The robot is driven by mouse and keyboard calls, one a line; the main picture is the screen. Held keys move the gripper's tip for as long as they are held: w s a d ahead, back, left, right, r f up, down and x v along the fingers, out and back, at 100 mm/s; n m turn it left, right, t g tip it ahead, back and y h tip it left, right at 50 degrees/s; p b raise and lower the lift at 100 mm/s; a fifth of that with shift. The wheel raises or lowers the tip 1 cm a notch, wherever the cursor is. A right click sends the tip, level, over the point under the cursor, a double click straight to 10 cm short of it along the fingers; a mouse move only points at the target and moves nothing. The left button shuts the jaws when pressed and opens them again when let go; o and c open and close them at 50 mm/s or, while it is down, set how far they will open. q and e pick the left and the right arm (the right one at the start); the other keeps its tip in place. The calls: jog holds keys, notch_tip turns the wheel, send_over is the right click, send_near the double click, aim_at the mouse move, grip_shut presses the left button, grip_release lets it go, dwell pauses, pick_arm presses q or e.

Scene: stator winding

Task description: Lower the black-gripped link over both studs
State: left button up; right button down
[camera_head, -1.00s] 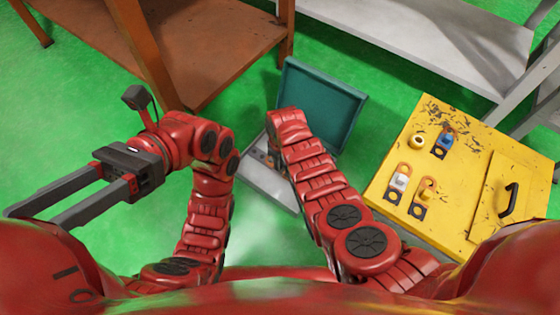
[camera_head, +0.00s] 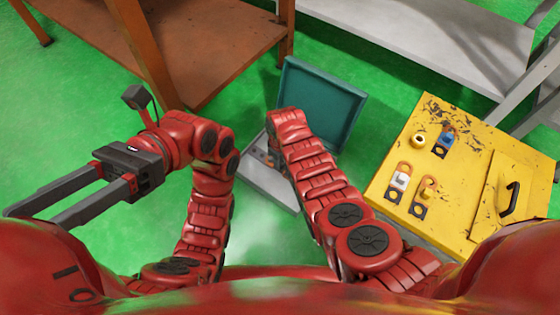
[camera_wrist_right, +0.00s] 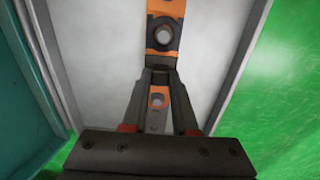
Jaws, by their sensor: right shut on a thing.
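In the right wrist view my right gripper (camera_wrist_right: 160,76) is shut on an orange link (camera_wrist_right: 164,8) with a dark band across it. The link has a round hole and points away from me, above the pale floor of an open case (camera_wrist_right: 105,60). A second orange part with a hole (camera_wrist_right: 157,99) shows between the fingers; I cannot tell whether it belongs to the same link. The studs cannot be made out. In the head view my right arm hides most of the right gripper and its work. My left gripper (camera_head: 30,217) is open and empty at the left.
The teal lid (camera_head: 318,105) of the case stands open behind my right arm. A yellow worktop (camera_head: 455,190) at the right carries several coloured links, a ring (camera_head: 418,139) and a black handle (camera_head: 508,199). A brown shelf (camera_head: 200,40) stands at the back left.

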jog(key=shift+f, duration=0.3)
jog(key=c, duration=0.6)
grip_release()
